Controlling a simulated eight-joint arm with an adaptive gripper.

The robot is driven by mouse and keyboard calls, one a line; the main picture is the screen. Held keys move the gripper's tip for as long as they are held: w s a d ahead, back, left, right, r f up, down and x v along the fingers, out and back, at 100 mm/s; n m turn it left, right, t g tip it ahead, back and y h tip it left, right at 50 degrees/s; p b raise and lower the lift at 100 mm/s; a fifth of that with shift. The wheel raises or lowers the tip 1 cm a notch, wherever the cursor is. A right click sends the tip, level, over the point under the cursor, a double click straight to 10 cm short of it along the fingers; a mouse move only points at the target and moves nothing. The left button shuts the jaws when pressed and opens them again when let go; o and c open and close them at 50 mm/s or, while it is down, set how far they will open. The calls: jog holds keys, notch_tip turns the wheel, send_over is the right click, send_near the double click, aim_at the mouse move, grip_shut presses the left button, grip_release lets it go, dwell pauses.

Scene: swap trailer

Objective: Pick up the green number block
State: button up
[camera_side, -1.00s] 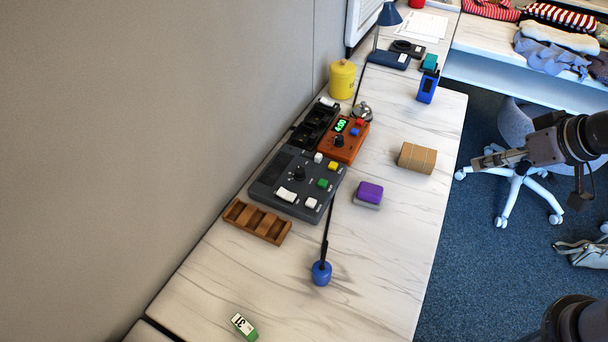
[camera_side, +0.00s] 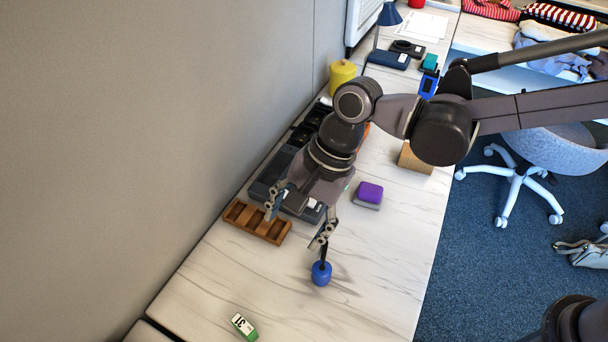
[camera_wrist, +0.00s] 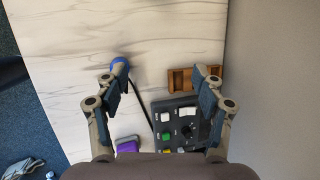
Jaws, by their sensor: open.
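The green number block (camera_side: 244,326) lies on the table near its front end in the side view, with a white face bearing dark digits turned up. It does not show in the wrist view. My gripper (camera_side: 296,226) is open and empty above the table, farther back than the block. In the wrist view my gripper (camera_wrist: 164,76) has its two fingers spread wide over the table, with nothing between them held.
A wooden slotted rack (camera_side: 257,222) and a dark control box (camera_wrist: 178,112) lie below my gripper. A purple-topped block (camera_side: 369,193) sits to the right. The front tabletop is mostly clear.

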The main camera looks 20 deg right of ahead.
jog(key=m+g, duration=0.2)
send_near(244, 323)
jog(key=x, duration=0.4)
jog(key=shift+a+f, duration=0.25)
jog(key=shift+f, duration=0.05)
jog(key=shift+x, duration=3.05)
jog(key=shift+d, duration=0.1)
jog(key=c, duration=1.1)
